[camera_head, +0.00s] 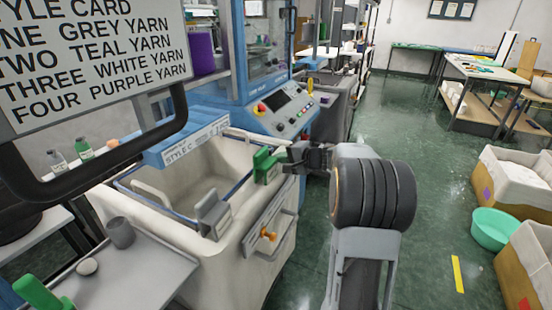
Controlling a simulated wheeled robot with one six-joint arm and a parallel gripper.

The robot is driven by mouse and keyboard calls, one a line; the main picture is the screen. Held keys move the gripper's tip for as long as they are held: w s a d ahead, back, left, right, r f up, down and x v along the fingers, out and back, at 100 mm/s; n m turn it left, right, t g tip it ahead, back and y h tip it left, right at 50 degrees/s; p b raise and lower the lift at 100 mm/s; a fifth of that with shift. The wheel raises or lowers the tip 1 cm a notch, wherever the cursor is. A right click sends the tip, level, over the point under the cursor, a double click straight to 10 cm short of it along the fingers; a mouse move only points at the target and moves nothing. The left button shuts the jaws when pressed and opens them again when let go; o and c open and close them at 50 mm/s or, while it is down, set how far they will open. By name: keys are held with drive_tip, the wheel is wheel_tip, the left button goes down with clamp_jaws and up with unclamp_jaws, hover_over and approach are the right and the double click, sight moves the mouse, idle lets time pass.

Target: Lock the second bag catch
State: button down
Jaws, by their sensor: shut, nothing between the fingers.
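A cream bag-like bin (228,262) stands open below the blue machine, with a blue rim. Two catches sit on its right-hand rim: a grey catch (214,212) nearer me and a green catch (266,165) farther along. Both have raised lever-like parts; I cannot tell whether either is locked. My gripper (284,165) is shut and empty, right beside the green catch on its right. Whether it touches the catch is unclear. An orange knob (268,236) sits on a grey plate on the bin's outer side, below the catches.
A style card sign (95,55) in a dark frame hangs at upper left. A grey shelf (125,270) with a cup (121,232) stands at lower left. Buttons line the blue machine's panel (285,110).

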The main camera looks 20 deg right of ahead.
drive_tip(key=v, duration=1)
drive_tip(key=shift+s+d+r, duration=0.15)
drive_tip(key=shift+s+d, duration=0.05)
drive_tip(key=s+a+f+n+g+h, duration=0.1)
drive_tip(key=s+a+f+n+g, duration=0.25)
drive_tip(key=a, duration=0.45)
drive_tip(key=s+a+f+n+g, duration=0.2)
drive_tip(key=s+a+g, duration=0.25)
drive_tip(key=a, duration=0.35)
drive_tip(key=s+a+f+n+h, duration=0.1)
drive_tip(key=s+f+n+h, duration=0.1)
drive_tip(key=s, duration=0.3)
drive_tip(key=s+a+f+n+g+h, duration=0.1)
drive_tip(key=s+a+f+n+h, duration=0.1)
drive_tip(key=s, duration=0.4)
drive_tip(key=f+n+h, duration=0.1)
drive_tip(key=n+h, duration=0.1)
drive_tip(key=shift+a+h, duration=0.25)
drive_tip(key=shift+h, duration=0.15)
drive_tip(key=shift+s+f, duration=0.1)
